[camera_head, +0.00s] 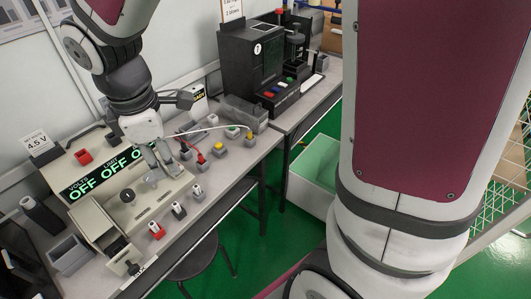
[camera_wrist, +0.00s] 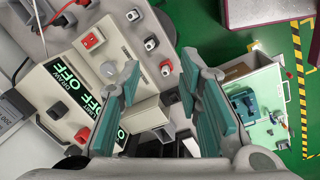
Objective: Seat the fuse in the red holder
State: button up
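My gripper (camera_head: 160,168) is over the beige tester (camera_head: 150,210), near its front panel. In the wrist view its teal fingers (camera_wrist: 160,70) are spread apart with nothing between them. Several red pieces show, and I cannot tell which is the red holder. One red block (camera_head: 83,157) is on the tester's top left. I cannot make out the fuse.
The tester's display (camera_head: 105,172) reads OFF. Red and white cables run to plugs at right. A black machine (camera_head: 262,60) stands on the far bench. A pale bin (camera_head: 313,170) is on the green floor.

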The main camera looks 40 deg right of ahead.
jog(key=s+d+r+m+t, duration=0.1)
jog(key=s+d+r+m, duration=0.3)
jog(key=s+m, duration=0.3)
jog(key=s+d+r+m+t, duration=0.1)
jog(key=s+d+r+m, duration=0.3)
jog(key=s+d+m, duration=0.3)
jog(key=s+m, duration=0.1)
jog(key=s, duration=0.3)
jog(key=shift+s+d+y, duration=0.25)
jog(key=shift+s+y, duration=0.1)
jog(key=shift+y, duration=0.05)
jog(key=shift+r, duration=0.1)
